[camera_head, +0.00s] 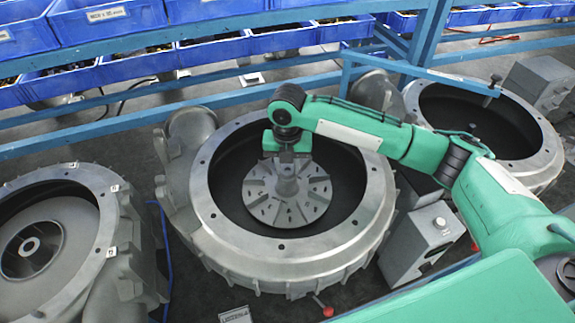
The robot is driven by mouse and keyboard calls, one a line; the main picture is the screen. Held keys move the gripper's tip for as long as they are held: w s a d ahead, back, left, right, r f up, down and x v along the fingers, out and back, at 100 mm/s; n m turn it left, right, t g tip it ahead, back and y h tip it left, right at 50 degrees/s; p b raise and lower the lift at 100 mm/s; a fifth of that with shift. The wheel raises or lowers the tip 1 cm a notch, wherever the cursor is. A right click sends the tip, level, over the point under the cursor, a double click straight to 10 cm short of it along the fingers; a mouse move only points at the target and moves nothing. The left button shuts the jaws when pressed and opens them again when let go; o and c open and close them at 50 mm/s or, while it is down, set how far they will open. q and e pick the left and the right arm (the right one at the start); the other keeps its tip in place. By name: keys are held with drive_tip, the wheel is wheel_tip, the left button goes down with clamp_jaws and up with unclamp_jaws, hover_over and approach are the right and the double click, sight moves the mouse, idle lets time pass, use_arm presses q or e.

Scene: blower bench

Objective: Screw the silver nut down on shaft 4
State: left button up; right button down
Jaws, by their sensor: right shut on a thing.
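The middle blower has a wide grey housing ring (225,235) around a dark hollow. Inside it lies a round slotted grey disc (312,195) with a raised hub (287,184) at its centre. My right gripper (287,158) comes down from the green arm and points at the hub from above. It is shut at the top of the hub, around what I take to be the silver nut. The nut and the shaft tip are mostly hidden by the fingers, and I cannot read a shaft number. My left gripper is not in view.
Another open blower (105,235) with an impeller stands at the left, and one (530,165) at the right behind my arm. A grey box (425,240) stands right of the middle housing. Blue bins (110,15) on a blue rack (130,120) line the back.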

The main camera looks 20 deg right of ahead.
drive_tip(key=m, duration=1.3)
drive_tip(key=shift+m, duration=0.4)
drive_tip(key=m, duration=0.5)
drive_tip(key=shift+m, duration=0.3)
drive_tip(key=m, duration=0.4)
drive_tip(key=shift+m, duration=0.4)
drive_tip(key=c, duration=1.3)
unclamp_jaws()
